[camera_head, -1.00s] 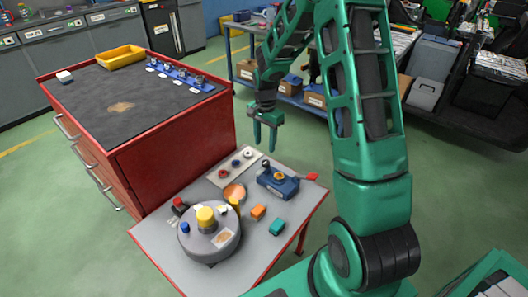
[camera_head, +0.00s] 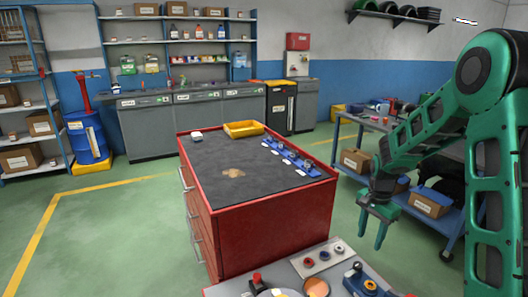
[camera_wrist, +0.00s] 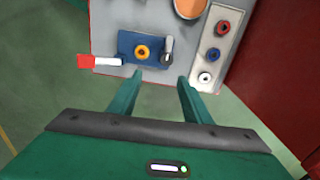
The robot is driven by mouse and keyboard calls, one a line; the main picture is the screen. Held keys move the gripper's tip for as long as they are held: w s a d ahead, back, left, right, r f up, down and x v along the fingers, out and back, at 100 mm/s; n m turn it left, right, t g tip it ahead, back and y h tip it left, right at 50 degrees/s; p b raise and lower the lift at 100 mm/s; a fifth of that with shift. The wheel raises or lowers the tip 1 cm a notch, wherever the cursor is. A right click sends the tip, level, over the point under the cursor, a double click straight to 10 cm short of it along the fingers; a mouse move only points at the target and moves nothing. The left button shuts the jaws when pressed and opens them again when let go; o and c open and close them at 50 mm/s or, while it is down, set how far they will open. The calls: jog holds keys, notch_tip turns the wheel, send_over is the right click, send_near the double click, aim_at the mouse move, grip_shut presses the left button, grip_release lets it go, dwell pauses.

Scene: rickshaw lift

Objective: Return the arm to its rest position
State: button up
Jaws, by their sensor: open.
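My gripper (camera_head: 374,228) hangs at the right of the head view, fingers pointing down and apart, with nothing between them. My green arm runs from it to the right edge. The gripper is beyond the small grey table (camera_head: 290,270), up and right of its button strip. In the wrist view the two green fingers (camera_wrist: 158,90) are spread, and the grey table's edge lies past their tips. A blue block with an orange ring (camera_wrist: 142,52) sits on that table, also partly visible in the head view (camera_head: 362,285).
A red cabinet (camera_head: 270,235) with a dark top stands left of my gripper, bearing a yellow tray (camera_head: 244,129). A blue shelf table (camera_head: 350,168) with boxes stands behind the arm. Green floor is open at the left (camera_head: 120,240).

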jog(key=s+d+r+n, duration=0.2)
jog(key=s+r, duration=0.5)
jog(key=s, duration=0.6)
jog(key=s+d+r+n, duration=0.25)
jog(key=s+r, duration=0.45)
jog(key=s, duration=0.5)
jog(key=s+a+n, duration=0.2)
jog(key=s, duration=0.7)
jog(key=shift+s+a+r, duration=0.3)
jog(key=shift+s+a, duration=0.05)
